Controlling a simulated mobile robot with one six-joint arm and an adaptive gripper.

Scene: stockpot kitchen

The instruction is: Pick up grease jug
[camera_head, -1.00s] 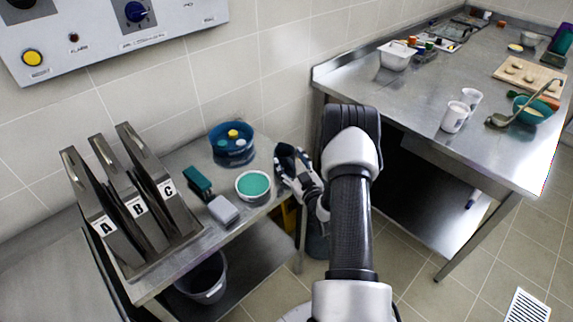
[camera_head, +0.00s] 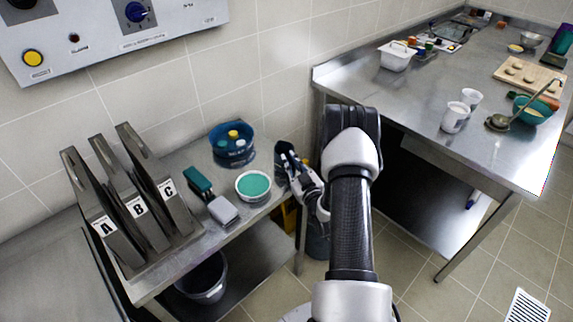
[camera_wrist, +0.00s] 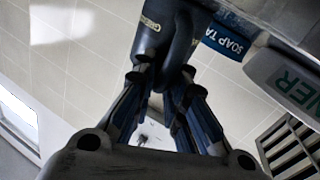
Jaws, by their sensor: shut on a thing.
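The grease jug (camera_wrist: 163,35) is dark blue-grey and fills the top middle of the wrist view, with part of its lettering showing. My gripper (camera_wrist: 160,82) is shut on it, one finger on each side. In the head view my gripper (camera_head: 291,165) is at the right end of the low steel shelf, beside the tin with the teal top. There the jug is mostly hidden by my gripper and arm. I cannot tell whether it touches the shelf.
A blue tub (camera_head: 232,150) and a white tin with teal top (camera_head: 253,187) stand close left of my gripper. A green brush (camera_head: 198,181), grey block (camera_head: 222,210) and lettered metal holders (camera_head: 135,212) are farther left. A large steel table (camera_head: 400,105) is right.

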